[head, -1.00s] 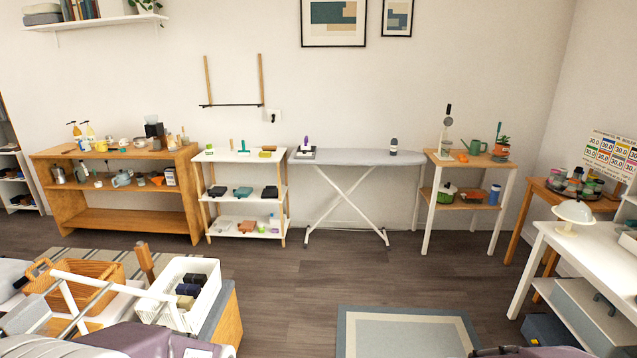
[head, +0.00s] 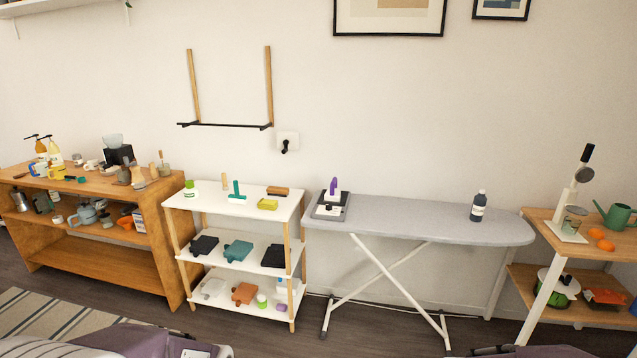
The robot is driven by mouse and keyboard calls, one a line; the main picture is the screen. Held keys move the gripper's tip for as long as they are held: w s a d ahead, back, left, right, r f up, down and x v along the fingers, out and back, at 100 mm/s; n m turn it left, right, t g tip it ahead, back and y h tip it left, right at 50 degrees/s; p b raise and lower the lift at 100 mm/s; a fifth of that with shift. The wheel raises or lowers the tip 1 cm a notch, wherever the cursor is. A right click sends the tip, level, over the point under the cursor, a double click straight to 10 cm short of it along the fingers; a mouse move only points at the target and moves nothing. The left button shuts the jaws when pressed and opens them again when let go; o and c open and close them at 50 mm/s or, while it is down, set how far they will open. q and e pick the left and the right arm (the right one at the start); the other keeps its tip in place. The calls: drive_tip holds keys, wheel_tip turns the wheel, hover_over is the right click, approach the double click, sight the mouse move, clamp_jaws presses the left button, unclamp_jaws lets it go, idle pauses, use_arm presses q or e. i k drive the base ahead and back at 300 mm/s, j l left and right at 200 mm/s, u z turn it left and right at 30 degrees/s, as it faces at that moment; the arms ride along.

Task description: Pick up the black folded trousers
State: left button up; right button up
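A black folded bundle (head: 274,256), which looks like the black folded trousers, lies at the right end of the middle shelf of the white rack (head: 246,285). At this size I cannot be certain which dark piece is the trousers. Parts of my own arms show at the bottom edge. Neither gripper is in view.
The ironing board (head: 420,222), carrying an iron and a dark bottle (head: 478,206), stands right of the rack. A cluttered wooden shelf unit (head: 110,268) stands left of it. A wooden side table (head: 570,240) is at the far right. A striped rug (head: 45,325) lies lower left.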

sight(273, 257)
drive_tip(key=i+j+z, duration=0.1)
drive_tip(key=i+z, duration=0.15)
drive_tip(key=i, duration=0.25)
drive_tip(key=i+j+z, duration=0.25)
drive_tip(key=i, duration=0.25)
drive_tip(key=i+j+z, duration=0.25)
drive_tip(key=i, duration=0.25)
drive_tip(key=i+j+u, duration=0.1)
drive_tip(key=j, duration=0.35)
drive_tip(key=i+j+u, duration=0.1)
drive_tip(key=j, duration=0.3)
drive_tip(key=i+j+u, duration=0.1)
drive_tip(key=i+j, duration=0.15)
drive_tip(key=j, duration=0.15)
drive_tip(key=i+j+u, duration=0.1)
drive_tip(key=j, duration=0.3)
drive_tip(key=j+u, duration=0.1)
drive_tip(key=j, duration=0.6)
